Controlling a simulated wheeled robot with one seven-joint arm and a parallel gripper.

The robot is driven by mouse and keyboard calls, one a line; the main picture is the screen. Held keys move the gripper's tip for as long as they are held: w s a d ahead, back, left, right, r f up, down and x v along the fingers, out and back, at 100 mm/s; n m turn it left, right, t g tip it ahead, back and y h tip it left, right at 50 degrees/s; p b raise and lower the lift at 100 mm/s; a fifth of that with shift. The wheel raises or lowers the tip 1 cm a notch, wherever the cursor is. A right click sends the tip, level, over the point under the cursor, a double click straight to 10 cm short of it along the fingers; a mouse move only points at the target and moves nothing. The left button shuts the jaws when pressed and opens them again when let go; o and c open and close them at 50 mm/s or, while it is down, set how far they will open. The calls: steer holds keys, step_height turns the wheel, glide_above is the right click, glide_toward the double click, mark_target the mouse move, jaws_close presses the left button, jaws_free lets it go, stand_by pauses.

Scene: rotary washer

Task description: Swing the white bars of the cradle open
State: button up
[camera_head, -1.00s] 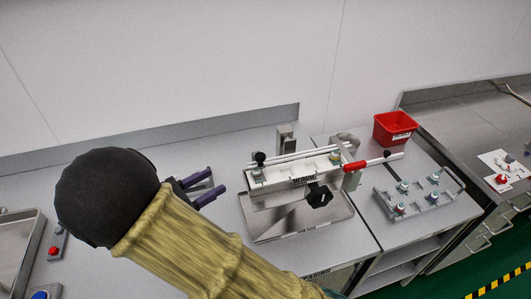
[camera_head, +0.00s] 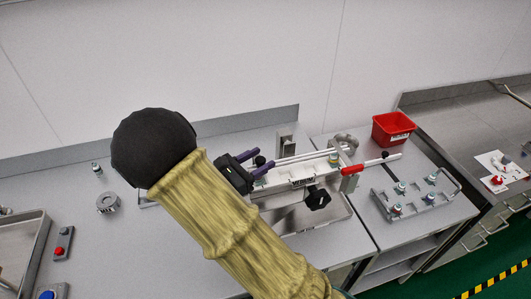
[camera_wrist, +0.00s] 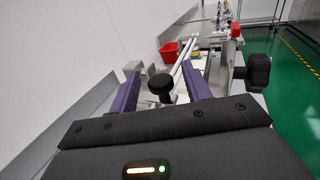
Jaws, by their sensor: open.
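The cradle (camera_head: 300,183) is a white frame above a metal tray, at the middle right of the head view. Its white bars (camera_head: 308,157) lie along its top, running left to right. A black knob (camera_head: 260,160) stands at their left end. My gripper (camera_head: 264,161) is open at that left end, its purple fingers pointing along the cradle. In the wrist view the knob (camera_wrist: 161,86) shows between the two open fingers (camera_wrist: 161,78), with the bars (camera_wrist: 184,55) stretching away behind it. I cannot tell whether a finger touches the knob. My arm hides part of the cradle's left side.
A black star knob (camera_head: 318,199) sticks out at the cradle's front. The metal tray (camera_head: 338,214) lies beneath. A red bin (camera_head: 393,129) and a rack (camera_head: 415,203) stand further right. The wall is close behind.

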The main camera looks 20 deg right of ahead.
steer(key=shift+x, duration=1.35)
jaws_close()
steer(key=shift+w+a+r+p, duration=0.1)
steer(key=shift+w+r+p, duration=0.05)
steer(key=shift+p, duration=0.3)
